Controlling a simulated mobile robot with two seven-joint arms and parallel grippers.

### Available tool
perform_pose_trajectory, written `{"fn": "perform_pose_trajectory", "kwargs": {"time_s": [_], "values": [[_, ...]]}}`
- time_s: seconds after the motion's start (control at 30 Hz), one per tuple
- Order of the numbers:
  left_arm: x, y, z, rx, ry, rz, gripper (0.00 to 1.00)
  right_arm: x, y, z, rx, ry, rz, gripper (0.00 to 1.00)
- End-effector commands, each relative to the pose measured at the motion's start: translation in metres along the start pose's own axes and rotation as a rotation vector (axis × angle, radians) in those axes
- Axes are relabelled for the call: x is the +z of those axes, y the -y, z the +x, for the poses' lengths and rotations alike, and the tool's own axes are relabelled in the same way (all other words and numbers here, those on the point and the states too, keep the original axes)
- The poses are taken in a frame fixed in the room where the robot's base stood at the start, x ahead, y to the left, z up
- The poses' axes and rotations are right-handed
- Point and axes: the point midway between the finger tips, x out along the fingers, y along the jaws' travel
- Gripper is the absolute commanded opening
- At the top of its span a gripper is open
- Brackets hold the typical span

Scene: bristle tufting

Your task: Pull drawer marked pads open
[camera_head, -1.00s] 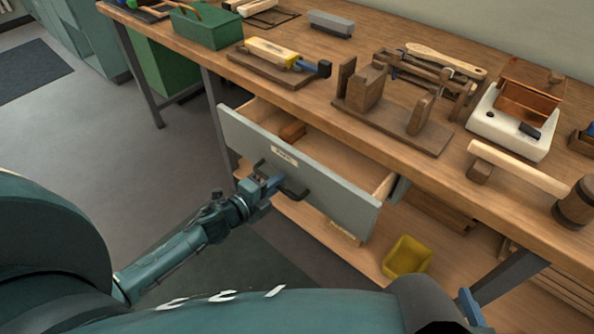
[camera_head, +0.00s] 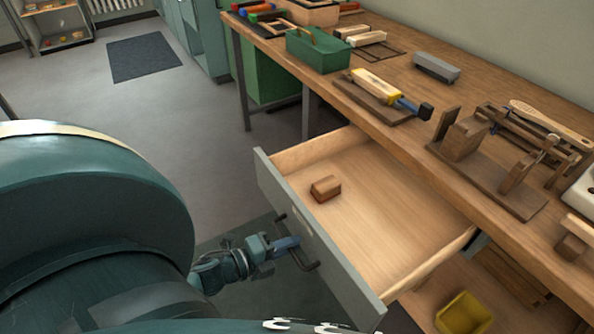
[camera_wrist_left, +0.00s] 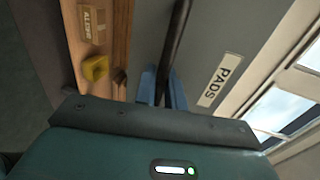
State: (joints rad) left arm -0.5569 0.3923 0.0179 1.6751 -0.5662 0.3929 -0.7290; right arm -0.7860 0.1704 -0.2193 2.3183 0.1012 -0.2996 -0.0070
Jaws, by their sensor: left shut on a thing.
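The grey-fronted drawer (camera_head: 335,272) stands well out from under the wooden workbench, and its bare wooden inside shows. One small brown wooden block (camera_head: 325,188) lies in it near the front. The label reading PADS (camera_wrist_left: 221,80) is on the drawer front in the left wrist view. My left gripper (camera_head: 290,243) is shut on the dark bar handle (camera_head: 306,262) of this drawer; its blue fingers (camera_wrist_left: 162,88) sit around the handle in the left wrist view. My right gripper is not in view.
The workbench (camera_head: 400,75) holds a green toolbox (camera_head: 318,50), a yellow-handled tool (camera_head: 378,88), a grey block (camera_head: 436,67) and a wooden jig (camera_head: 485,165). A yellow bin (camera_head: 464,314) sits on the shelf below. Open floor lies left (camera_head: 200,110).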

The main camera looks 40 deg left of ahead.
Motion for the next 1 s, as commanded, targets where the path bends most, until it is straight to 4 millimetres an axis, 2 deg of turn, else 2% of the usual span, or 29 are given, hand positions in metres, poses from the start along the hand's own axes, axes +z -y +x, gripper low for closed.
{"fn": "perform_pose_trajectory", "kwargs": {"time_s": [0.4, 0.43, 0.5, 0.77, 0.87, 1.0], "values": [[0.001, 0.001, -0.002, -0.002, 0.002, 0.0, 0.0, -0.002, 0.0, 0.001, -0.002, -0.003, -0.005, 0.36], [0.001, 0.001, -0.002, -0.002, 0.002, 0.0, 0.13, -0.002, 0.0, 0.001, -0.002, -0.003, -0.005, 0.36], [0.001, 0.001, -0.002, -0.002, 0.002, 0.0, 0.17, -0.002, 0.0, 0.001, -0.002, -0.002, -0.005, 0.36], [0.0, 0.0, -0.004, 0.0, 0.001, -0.001, 0.17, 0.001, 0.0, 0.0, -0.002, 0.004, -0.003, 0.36], [0.0, -0.001, -0.014, 0.002, 0.002, -0.002, 0.17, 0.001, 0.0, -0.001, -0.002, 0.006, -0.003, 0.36], [0.0, -0.001, -0.04, 0.003, 0.002, -0.004, 0.17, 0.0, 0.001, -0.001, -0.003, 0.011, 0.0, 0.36]]}}
